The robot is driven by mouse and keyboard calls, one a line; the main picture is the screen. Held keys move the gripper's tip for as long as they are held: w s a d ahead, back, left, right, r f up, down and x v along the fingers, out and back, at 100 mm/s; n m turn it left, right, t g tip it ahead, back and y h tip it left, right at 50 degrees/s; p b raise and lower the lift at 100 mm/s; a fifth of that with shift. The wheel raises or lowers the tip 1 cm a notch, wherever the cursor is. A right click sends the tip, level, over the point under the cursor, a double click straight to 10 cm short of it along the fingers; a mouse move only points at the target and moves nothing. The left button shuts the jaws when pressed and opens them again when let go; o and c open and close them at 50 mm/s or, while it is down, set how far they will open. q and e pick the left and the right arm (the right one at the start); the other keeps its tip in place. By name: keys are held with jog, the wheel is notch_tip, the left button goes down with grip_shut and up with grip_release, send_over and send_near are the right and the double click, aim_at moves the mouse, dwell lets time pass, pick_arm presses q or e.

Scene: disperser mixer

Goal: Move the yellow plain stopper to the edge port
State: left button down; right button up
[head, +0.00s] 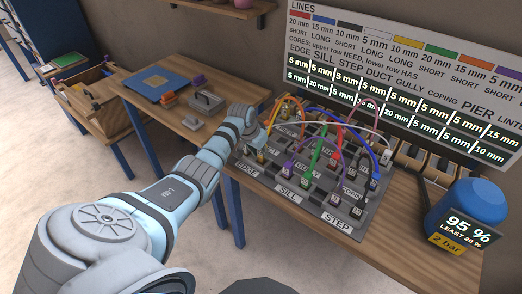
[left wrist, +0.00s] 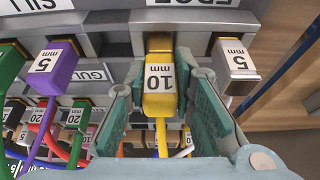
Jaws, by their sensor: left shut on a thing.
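In the left wrist view a yellow stopper (left wrist: 160,72) marked 10 mm sits between the fingers of my left gripper (left wrist: 160,90), which is shut on it. A yellow cord (left wrist: 160,138) runs from its lower end. Its far end meets the grey port block just below the partly cut-off, upside-down EDGE label (left wrist: 207,2); how deep it sits in the port cannot be told. In the head view my left gripper (head: 249,138) is at the left side of the port board (head: 262,180), above the EDGE label (head: 244,196). My right gripper is not in view.
A silver 5 mm stopper (left wrist: 236,62) stands close beside the held one, and a purple 5 mm stopper (left wrist: 56,68) is further left. Several coloured cords arch over the board. A blue tank (head: 478,203) with a 95 % display stands right.

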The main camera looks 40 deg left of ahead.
pick_arm(q)
jog(key=shift+f+b, duration=0.7)
jog(key=shift+f, duration=0.3)
jog(key=c, duration=1.3)
grip_release()
jog(key=shift+s+r, duration=0.1)
jog(key=shift+r, duration=0.05)
jog(key=v, duration=1.1)
jog(key=shift+r, duration=0.35)
